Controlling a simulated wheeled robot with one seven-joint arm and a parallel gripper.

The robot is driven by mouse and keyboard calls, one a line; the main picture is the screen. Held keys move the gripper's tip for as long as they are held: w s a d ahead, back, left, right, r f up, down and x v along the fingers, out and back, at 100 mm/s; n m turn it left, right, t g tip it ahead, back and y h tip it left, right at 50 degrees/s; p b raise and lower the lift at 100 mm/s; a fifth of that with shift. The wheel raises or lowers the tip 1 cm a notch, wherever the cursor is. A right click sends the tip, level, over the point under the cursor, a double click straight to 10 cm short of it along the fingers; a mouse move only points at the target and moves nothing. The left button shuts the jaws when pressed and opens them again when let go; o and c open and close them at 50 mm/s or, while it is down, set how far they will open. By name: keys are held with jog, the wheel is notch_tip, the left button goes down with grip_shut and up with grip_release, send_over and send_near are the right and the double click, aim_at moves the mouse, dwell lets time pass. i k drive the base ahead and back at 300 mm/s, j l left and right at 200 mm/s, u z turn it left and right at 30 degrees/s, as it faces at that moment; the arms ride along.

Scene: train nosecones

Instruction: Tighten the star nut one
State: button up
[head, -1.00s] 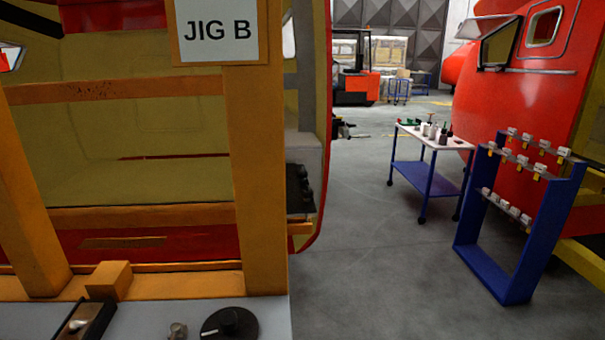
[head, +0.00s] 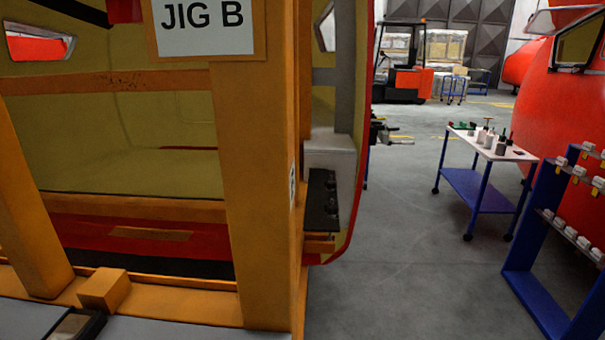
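I cannot make out a star nut for certain in the head view. An orange jig frame (head: 258,190) with a "JIG B" sign (head: 205,24) stands close in front at the left. Behind its post, a black panel (head: 319,197) with dark knob-like parts is fixed on the right side by the nosecone; these parts are too small to identify. My gripper is not in view.
A blue cart (head: 478,188) with a white top holds several small containers. A blue rack (head: 535,250) with several small grey parts stands at the right. Open grey floor (head: 410,270) lies between jig and rack. A forklift (head: 402,65) stands behind.

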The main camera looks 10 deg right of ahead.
aim_at(330, 187)
jog(key=i+l+u, duration=0.45)
jog(key=l, duration=0.15)
jog(key=i+l+u, duration=0.25)
jog(key=l+u, duration=0.25)
jog(key=l, duration=0.25)
jog(key=i+l+u, duration=0.15)
jog(key=l+u, duration=0.3)
jog(key=l, duration=0.35)
jog(key=l+u, duration=0.5)
jog(key=l, duration=0.3)
jog(key=k+l+u, duration=0.15)
jog(key=l+u, duration=0.3)
jog(key=l, duration=0.4)
